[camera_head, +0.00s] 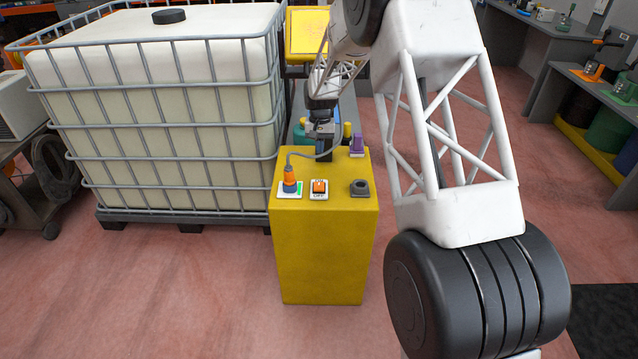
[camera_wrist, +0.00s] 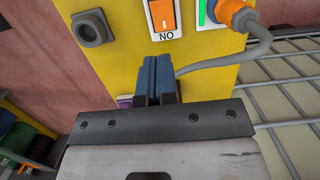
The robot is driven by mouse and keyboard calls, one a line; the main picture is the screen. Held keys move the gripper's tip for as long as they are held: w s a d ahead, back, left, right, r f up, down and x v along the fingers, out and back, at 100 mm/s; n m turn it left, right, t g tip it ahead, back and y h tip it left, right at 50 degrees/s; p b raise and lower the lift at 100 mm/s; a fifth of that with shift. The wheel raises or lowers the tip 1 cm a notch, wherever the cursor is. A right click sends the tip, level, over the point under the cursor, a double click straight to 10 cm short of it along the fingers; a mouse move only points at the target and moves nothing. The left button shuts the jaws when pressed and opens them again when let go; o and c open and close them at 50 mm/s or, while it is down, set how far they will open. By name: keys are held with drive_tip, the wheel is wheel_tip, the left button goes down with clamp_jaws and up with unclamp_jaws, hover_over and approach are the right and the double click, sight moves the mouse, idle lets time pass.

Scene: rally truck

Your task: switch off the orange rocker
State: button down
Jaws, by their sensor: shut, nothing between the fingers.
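The orange rocker (camera_head: 319,186) sits in a white plate on top of the yellow box (camera_head: 323,245), with lettering above and below it. In the wrist view the rocker (camera_wrist: 162,14) is at the top edge, partly cut off, with "ON" upside down below it. Which way it is tipped I cannot tell. My gripper (camera_head: 325,156) is over the back part of the box top, behind the rocker. In the wrist view my gripper (camera_wrist: 155,62) has its two dark blue fingers together, empty, just short of the ON end of the plate and apart from the rocker.
An orange and blue plug (camera_head: 290,180) stands left of the rocker; its grey cable (camera_wrist: 225,58) loops beside my fingers. A black socket (camera_head: 360,188) is to the right, a purple part (camera_head: 357,145) behind. A caged white tank (camera_head: 160,110) stands left of the box.

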sight(319, 188)
drive_tip(key=shift+w+a+f, duration=0.1)
drive_tip(key=shift+w+f, duration=0.05)
drive_tip(key=shift+f, duration=0.1)
drive_tip(key=shift+f, duration=0.1)
drive_tip(key=f, duration=0.4)
drive_tip(key=s+f, duration=0.1)
drive_tip(key=f, duration=0.4)
drive_tip(key=s+f, duration=0.1)
drive_tip(key=f, duration=0.3)
drive_tip(key=shift+s+f, duration=0.15)
drive_tip(key=shift+f, duration=0.15)
